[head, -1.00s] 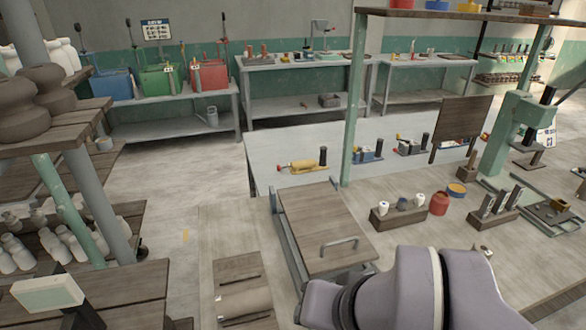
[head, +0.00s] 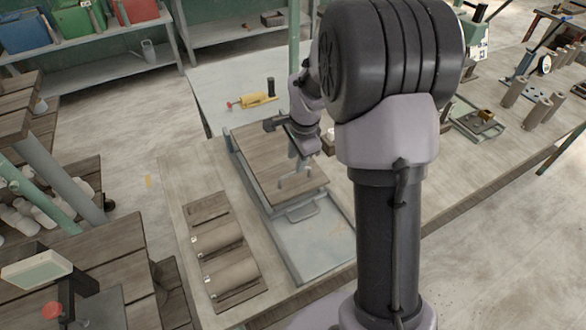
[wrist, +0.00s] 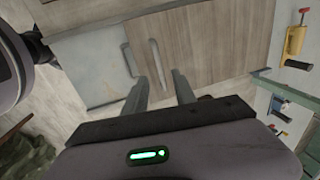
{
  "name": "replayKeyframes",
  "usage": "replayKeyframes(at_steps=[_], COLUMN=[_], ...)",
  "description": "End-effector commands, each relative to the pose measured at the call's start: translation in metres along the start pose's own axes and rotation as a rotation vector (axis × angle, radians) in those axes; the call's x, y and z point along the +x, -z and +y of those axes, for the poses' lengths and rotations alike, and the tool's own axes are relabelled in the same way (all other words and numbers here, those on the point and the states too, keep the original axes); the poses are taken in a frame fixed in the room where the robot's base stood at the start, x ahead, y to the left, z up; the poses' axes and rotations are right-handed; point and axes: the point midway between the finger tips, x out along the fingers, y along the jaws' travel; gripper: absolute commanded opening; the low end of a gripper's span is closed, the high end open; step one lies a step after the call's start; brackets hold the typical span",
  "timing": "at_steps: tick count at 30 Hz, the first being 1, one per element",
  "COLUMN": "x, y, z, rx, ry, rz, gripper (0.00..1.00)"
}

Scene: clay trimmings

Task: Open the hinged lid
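The hinged lid (head: 262,160) is a flat wooden panel on a grey metal box (head: 318,245) on the workbench. It looks shut. My gripper (head: 297,163) is above the front part of the lid, near this handle. In the wrist view my gripper (wrist: 162,82) is open, its two fingers apart with nothing between them. The fingertips point towards the handle; I cannot tell whether they touch it.
A second, grey handle (head: 302,211) is on the box's front part, close to the lid's edge. Wooden boards with rolls (head: 226,255) lie to the left. A yellow tool (head: 255,101) lies behind the lid. My arm hides much of the bench's right side.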

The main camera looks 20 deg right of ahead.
Motion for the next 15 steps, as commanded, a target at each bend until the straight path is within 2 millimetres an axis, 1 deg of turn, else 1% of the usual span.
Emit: replayKeyframes(at_steps=[1,3,6,10,15], x=[0.016,0.031,0.046,0.054,0.055], y=[0.0,0.0,0.0,0.0,0.0], z=[0.001,0.001,0.001,0.0,0.0], rx=[0.0,-0.001,0.0,-0.001,-0.002], ry=[-0.003,-0.003,-0.002,0.0,0.0], rz=[-0.001,-0.001,-0.001,0.0,0.0], gripper=[0.33,0.33,0.33,0.33,0.33])
